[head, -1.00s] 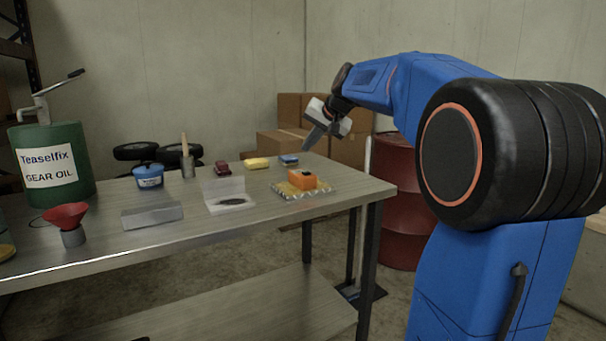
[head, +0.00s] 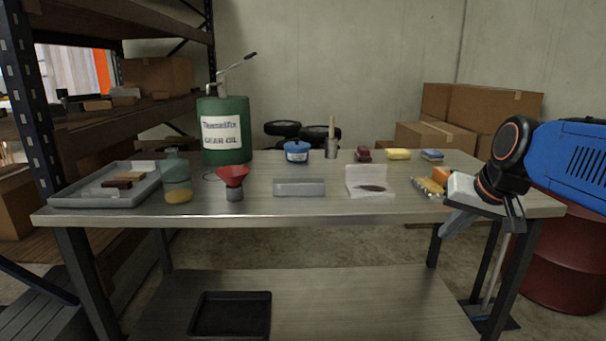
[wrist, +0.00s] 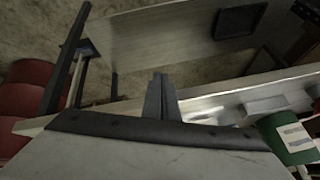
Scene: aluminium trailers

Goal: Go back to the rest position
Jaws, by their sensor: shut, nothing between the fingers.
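My gripper (head: 450,222) is at the right in the head view, in front of the right end of the workbench (head: 300,208). Its fingers point down and to the left, past the bench's front edge. In the wrist view the fingers (wrist: 160,98) are together with nothing between them. My gripper covers part of an orange block (head: 441,174) on a yellowish, bumpy tray (head: 428,187). My blue arm comes in from the right edge.
A red drum (head: 565,262) stands right of the bench. On the bench are a green gear oil drum (head: 226,130), a red funnel (head: 233,177), a blue tub (head: 297,151) and a grey tray (head: 95,190). A black tray (head: 230,315) lies on the lower shelf.

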